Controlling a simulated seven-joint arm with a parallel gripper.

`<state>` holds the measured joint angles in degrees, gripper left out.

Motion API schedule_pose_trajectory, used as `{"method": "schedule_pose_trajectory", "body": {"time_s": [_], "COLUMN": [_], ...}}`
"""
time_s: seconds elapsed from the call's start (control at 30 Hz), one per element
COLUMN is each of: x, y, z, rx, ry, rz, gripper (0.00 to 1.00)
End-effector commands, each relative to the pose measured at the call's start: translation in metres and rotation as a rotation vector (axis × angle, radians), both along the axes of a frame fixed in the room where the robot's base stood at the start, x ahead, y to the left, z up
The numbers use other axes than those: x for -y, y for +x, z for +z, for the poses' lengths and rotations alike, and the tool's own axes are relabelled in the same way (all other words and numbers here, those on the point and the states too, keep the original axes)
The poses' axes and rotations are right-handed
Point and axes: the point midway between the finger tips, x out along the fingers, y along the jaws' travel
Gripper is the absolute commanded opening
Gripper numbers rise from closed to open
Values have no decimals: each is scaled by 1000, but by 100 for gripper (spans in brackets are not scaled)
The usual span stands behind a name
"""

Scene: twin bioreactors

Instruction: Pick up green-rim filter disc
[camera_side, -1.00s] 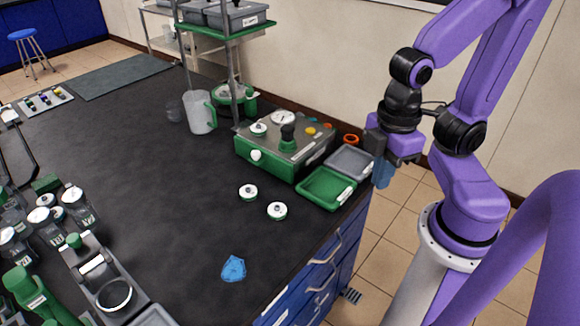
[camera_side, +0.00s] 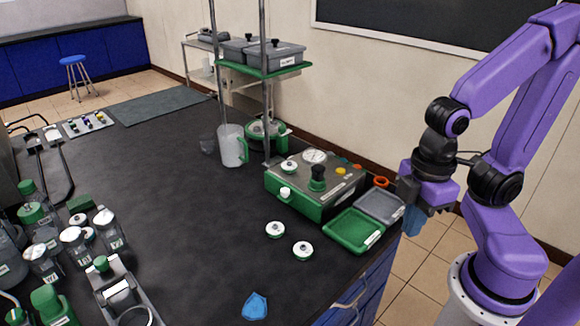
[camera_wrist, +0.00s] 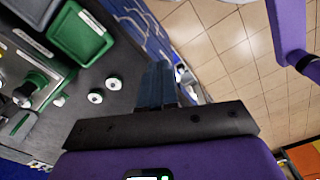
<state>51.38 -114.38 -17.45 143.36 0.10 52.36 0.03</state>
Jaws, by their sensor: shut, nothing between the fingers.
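Two small white discs with dark centre knobs lie flat on the black bench: one (camera_side: 275,230) at left and one (camera_side: 303,250) nearer the front edge. Both also show in the wrist view, one (camera_wrist: 95,96) left of the other (camera_wrist: 113,83). They are too small to tell which one has a green rim. My gripper (camera_side: 412,222) hangs beyond the bench's right edge, beside the grey tray and apart from both discs. In the wrist view its blue fingers (camera_wrist: 157,78) are together and hold nothing.
A green-sided instrument (camera_side: 315,187) with knobs stands behind the discs. A green tray (camera_side: 350,243) and a grey tray (camera_side: 392,216) lie between it and my gripper. A blue patch (camera_side: 255,306) lies near the front edge. Bottles crowd the left; the middle bench is clear.

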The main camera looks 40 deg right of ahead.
Motion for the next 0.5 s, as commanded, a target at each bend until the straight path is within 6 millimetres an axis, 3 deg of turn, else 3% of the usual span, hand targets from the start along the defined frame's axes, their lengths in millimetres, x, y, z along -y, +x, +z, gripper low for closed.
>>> {"method": "schedule_pose_trajectory", "body": {"time_s": [0.33,0.5], "x": [0,0], "y": [0,0], "z": [0,0], "rx": [0,0], "ry": [0,0], "rz": [0,0], "gripper": [3,59]}}
